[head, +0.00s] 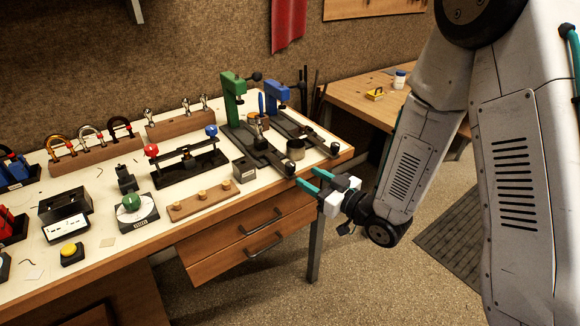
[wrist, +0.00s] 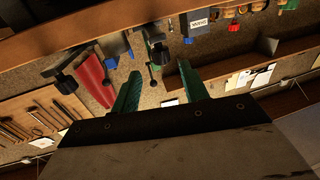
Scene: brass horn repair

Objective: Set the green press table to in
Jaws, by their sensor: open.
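The green press (head: 233,95) stands at the back right of the workbench in the head view. Its dark table (head: 262,150) runs forward from under the column and ends in a black knob (head: 289,169) near the bench's front edge. I cannot tell how far out the table is. My gripper (head: 316,181) is open and empty, just beyond the front edge, to the right of and slightly below that knob, apart from it. In the wrist view both teal fingers of my gripper (wrist: 160,70) are spread with nothing held; part of the green press (wrist: 141,48) shows beyond them.
A similar blue press (head: 277,94) stands close to the right, its knob (head: 334,149) also near the edge. A grey block (head: 244,169) lies left of the green press's table. Open floor lies in front of the drawers (head: 250,240).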

